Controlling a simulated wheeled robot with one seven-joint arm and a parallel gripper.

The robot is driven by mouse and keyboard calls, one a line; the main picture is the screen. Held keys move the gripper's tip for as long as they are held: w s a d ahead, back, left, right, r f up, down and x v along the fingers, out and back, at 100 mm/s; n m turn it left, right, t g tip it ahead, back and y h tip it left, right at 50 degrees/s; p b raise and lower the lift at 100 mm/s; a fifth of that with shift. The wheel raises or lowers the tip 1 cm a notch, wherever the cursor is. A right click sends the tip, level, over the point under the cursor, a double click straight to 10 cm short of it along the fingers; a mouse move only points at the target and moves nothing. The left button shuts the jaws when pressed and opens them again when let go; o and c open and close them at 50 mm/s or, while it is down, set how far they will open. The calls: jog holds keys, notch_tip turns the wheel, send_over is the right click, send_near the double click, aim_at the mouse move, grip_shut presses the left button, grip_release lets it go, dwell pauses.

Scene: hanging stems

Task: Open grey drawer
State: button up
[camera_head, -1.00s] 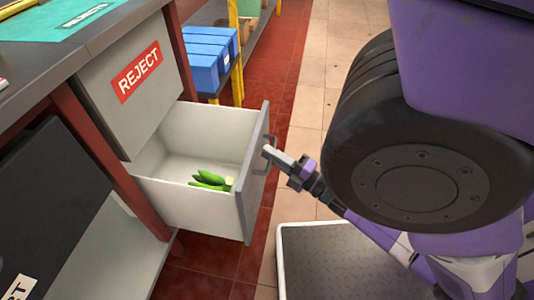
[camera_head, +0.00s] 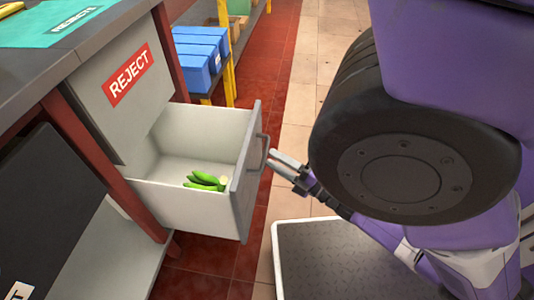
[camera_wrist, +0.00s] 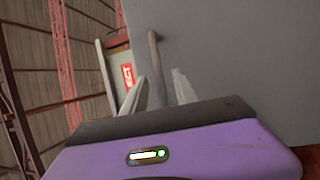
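The grey drawer (camera_head: 190,206) is pulled well out of the cabinet below the REJECT panel. Several green vegetables (camera_head: 206,181) lie inside it. Its handle (camera_head: 266,152) is on the dark grey front panel (camera_head: 245,185). My gripper (camera_head: 277,165) is just outside the handle, with its two fingers apart and nothing held. In the wrist view the handle (camera_wrist: 153,48) lies ahead of the open fingers (camera_wrist: 158,88), roughly in line with the gap between them. The drawer front (camera_wrist: 235,60) fills the right side there.
The cabinet face with a red REJECT sign (camera_head: 127,76) and a worktop (camera_head: 75,50) are at left. Blue bins (camera_head: 200,55) stand on a shelf behind the drawer. A dark platform (camera_head: 345,260) is at the bottom. Tiled floor is clear behind my gripper.

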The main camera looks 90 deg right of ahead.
jog(key=v, duration=0.3)
jog(key=shift+s+a, duration=0.25)
dwell(0.4)
